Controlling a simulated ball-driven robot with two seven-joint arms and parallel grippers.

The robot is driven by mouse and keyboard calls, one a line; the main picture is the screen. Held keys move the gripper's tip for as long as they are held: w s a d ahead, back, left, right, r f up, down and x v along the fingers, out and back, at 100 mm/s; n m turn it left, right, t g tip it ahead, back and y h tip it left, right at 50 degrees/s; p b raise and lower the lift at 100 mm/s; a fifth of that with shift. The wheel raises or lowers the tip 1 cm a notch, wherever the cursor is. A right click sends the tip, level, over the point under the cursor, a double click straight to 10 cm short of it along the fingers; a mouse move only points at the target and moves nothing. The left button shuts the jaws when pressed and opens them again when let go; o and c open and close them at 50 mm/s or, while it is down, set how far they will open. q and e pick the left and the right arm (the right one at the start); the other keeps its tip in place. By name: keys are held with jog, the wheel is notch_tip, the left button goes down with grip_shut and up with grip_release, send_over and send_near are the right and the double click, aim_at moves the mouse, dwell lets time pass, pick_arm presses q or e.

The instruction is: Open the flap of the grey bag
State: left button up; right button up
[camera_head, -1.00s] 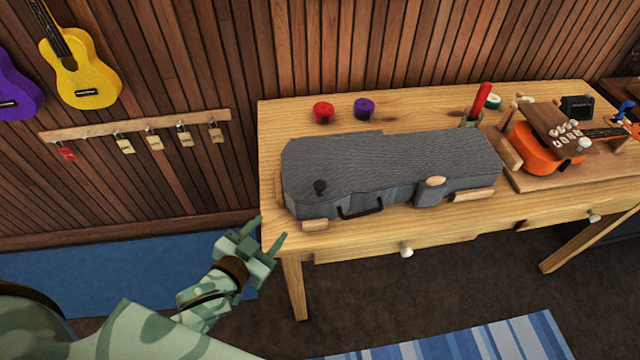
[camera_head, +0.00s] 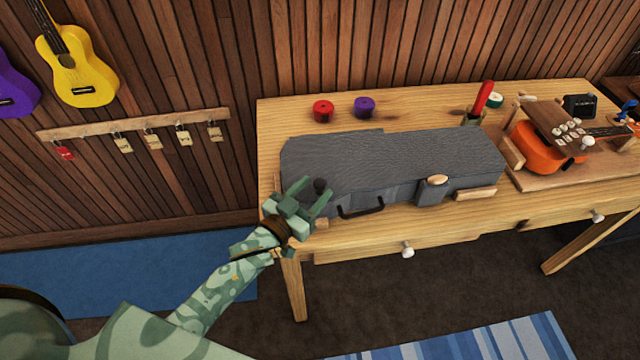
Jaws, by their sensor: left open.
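The grey bag (camera_head: 400,160) lies flat on the wooden table, its flap closed on top. A dark knob (camera_head: 320,185) stands at the front left of the flap. A black handle (camera_head: 361,208) is on the bag's front side, and a tan wooden piece (camera_head: 437,180) sits at the front right. My left gripper (camera_head: 314,191) is open at the bag's front left corner, its fingers around or just in front of the knob; I cannot tell whether they touch it. The gripper hides part of that corner. My right gripper is not in view.
The wooden table (camera_head: 300,108) also holds a red roll (camera_head: 323,110) and a purple roll (camera_head: 365,107) behind the bag. An orange ukulele (camera_head: 540,150) lies on a board at the right. Key hooks and a yellow ukulele (camera_head: 77,70) hang on the wall.

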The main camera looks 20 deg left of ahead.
pick_arm(q)
jog(key=shift+x, duration=1.6)
